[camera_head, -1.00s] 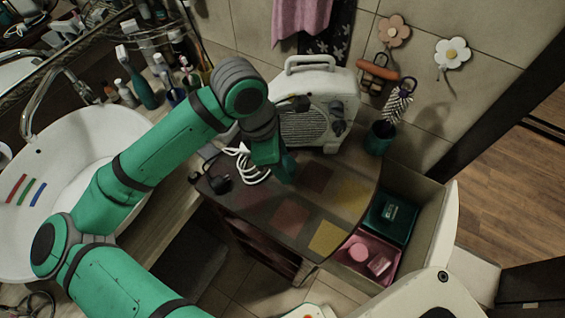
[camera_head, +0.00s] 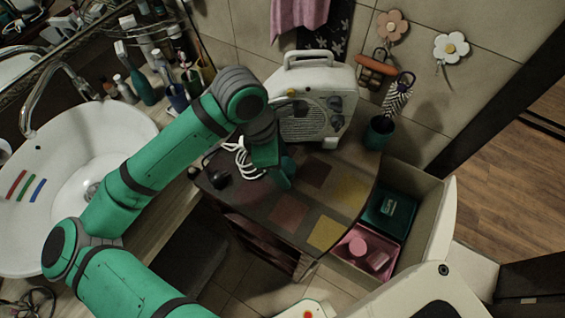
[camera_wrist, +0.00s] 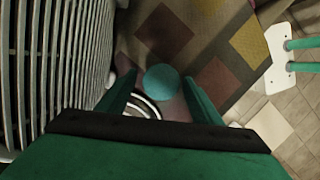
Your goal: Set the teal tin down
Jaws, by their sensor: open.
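The teal tin (camera_wrist: 162,82) shows in the wrist view as a round teal top between my two fingers, with gaps on both sides. In the head view the tin (camera_head: 288,167) stands on the patchwork-topped cabinet (camera_head: 318,205), in front of the white heater. My gripper (camera_wrist: 160,88) is open around the tin. In the head view my gripper (camera_head: 270,160) is beside the tin's left side, and my wrist hides part of this area.
The white heater (camera_head: 317,105) stands close behind the gripper. A white cable (camera_head: 245,160) lies just left. A teal cup with a brush (camera_head: 378,132) is at the back right. An open drawer (camera_head: 425,205) holds pink and teal boxes. The cabinet top's front right is clear.

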